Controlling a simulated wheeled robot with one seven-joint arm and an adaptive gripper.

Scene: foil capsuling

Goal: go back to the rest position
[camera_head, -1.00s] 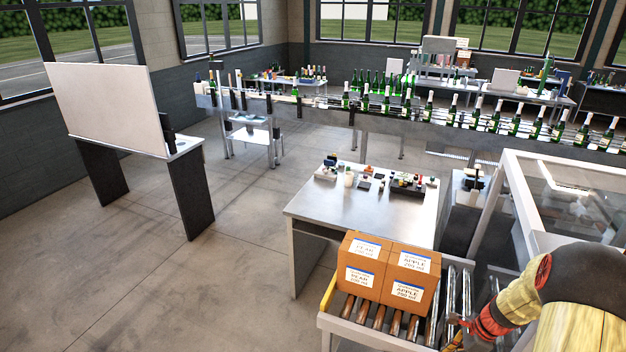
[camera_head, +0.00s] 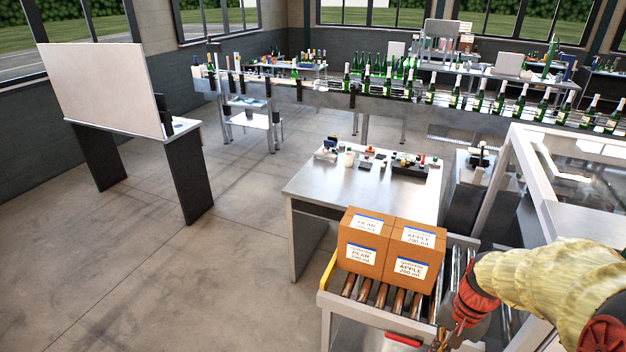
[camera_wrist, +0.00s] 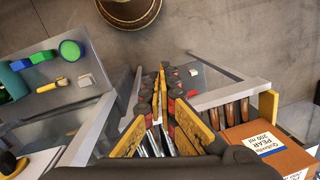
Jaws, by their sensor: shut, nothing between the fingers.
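My gripper is shut and empty in the wrist view (camera_wrist: 160,72), its two fingers meeting in the middle of the picture. In the head view, my arm in its yellow sleeve reaches in from the lower right, and its red wrist is beside the roller conveyor (camera_head: 328,302). The gripper end is at the bottom edge there and only partly visible. The wrist view shows the rollers and a carton (camera_wrist: 265,150) to the right of the fingers, apart from them.
Orange cartons (camera_head: 375,262) stand on the conveyor. A steel table (camera_head: 330,185) with small items is behind them. A framed machine (camera_head: 515,150) stands close to my arm on the right. A bottle line (camera_head: 400,105) crosses the back.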

